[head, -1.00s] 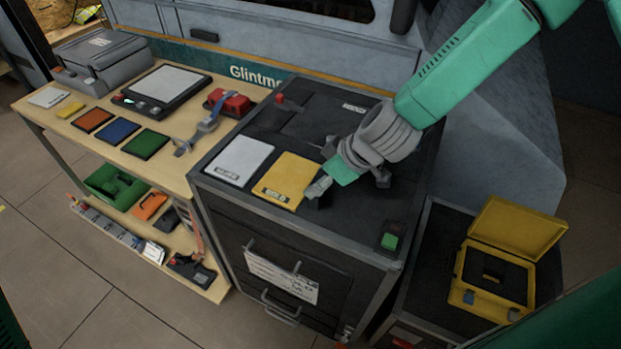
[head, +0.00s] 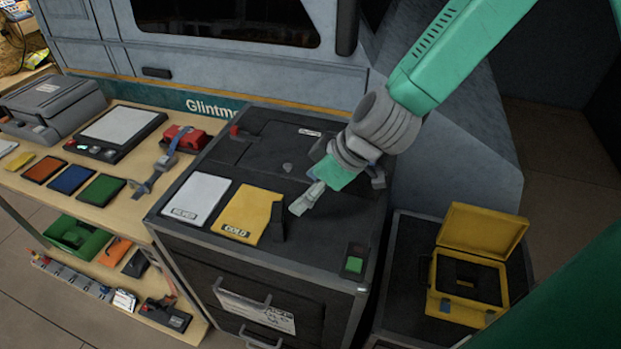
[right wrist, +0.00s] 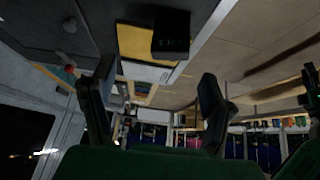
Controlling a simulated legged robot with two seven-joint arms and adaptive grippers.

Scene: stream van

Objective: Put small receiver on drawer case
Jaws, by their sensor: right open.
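The small receiver appears to be the small black upright box (head: 278,222) at the right edge of the yellow GOLD card (head: 246,212), on the black drawer case (head: 320,235). The box also shows in the right wrist view (right wrist: 172,33), beyond my fingers and over the yellow card's edge. I cannot tell whether it rests wholly on the card. My right gripper (head: 327,190) is open and empty above the case top, to the right of the box and apart from it. Its spread fingers (right wrist: 153,95) show in the right wrist view. My left gripper is not in view.
A white SILVER card (head: 195,197) lies left of the yellow card. A green button box (head: 355,260) sits at the case's front right corner. An open yellow case (head: 468,275) stands at right. A wooden bench (head: 120,205) with coloured pads and devices is at left.

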